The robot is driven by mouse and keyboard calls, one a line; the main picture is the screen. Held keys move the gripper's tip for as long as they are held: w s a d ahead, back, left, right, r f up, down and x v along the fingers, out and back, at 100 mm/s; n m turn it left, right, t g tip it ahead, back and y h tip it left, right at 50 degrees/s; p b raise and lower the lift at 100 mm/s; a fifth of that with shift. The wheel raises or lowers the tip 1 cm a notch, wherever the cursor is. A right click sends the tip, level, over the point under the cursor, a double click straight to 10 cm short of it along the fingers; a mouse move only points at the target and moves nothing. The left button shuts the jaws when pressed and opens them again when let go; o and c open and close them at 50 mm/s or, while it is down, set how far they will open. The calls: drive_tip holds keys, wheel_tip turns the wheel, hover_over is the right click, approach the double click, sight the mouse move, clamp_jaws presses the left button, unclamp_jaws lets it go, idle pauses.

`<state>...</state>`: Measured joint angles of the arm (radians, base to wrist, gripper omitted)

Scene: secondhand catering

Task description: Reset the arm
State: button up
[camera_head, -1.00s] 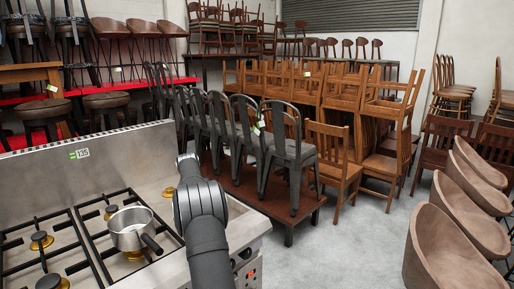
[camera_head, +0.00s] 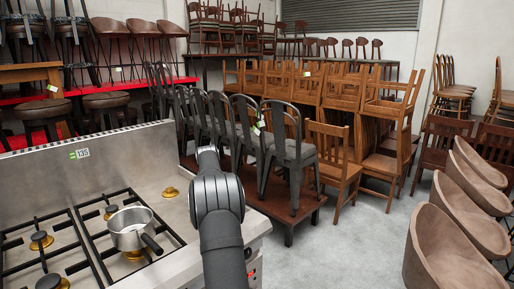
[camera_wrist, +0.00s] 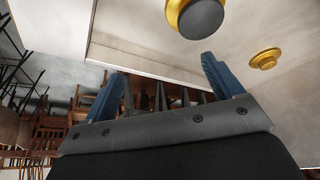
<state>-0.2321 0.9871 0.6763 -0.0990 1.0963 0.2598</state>
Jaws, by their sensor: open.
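My gripper shows in the wrist view (camera_wrist: 160,92). Its two blue fingers are spread apart with nothing between them. Beyond the fingertips lie the edge of the stove's metal top and chairs on the floor side. In the head view my dark arm stands at the right end of the stove (camera_head: 160,190); the gripper itself is hidden there.
A small metal pot (camera_head: 131,229) with a dark handle sits on a burner of the stove, left of my arm. Brass burner parts (camera_wrist: 265,59) show on the bare metal top. Grey metal chairs (camera_head: 285,150) stand on a low wooden table behind the arm.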

drive_tip(key=s+d+r, duration=0.1)
drive_tip(key=d+r, duration=0.2)
drive_tip(key=d, duration=0.2)
drive_tip(key=s+d+r+m+g+h, duration=0.1)
drive_tip(key=s+d+m+h, duration=0.2)
drive_tip(key=s, duration=0.6)
drive_tip(key=s+d+m, duration=0.2)
drive_tip(key=s+m, duration=0.3)
drive_tip(key=s, duration=0.5)
drive_tip(key=w+a+f, duration=0.1)
drive_tip(key=a+f, duration=0.3)
drive_tip(key=a, duration=0.2)
drive_tip(key=shift+m, duration=0.4)
drive_tip(key=s+d+r, duration=0.2)
drive_tip(key=d+r, duration=0.2)
drive_tip(key=d, duration=0.2)
drive_tip(key=w+a+n+y, duration=0.1)
drive_tip(key=w+a+n, duration=0.2)
drive_tip(key=w, duration=0.9)
drive_tip(key=shift+a+f+n+y, duration=0.2)
drive_tip(key=shift+n+y, duration=0.1)
drive_tip(key=shift+n, duration=0.7)
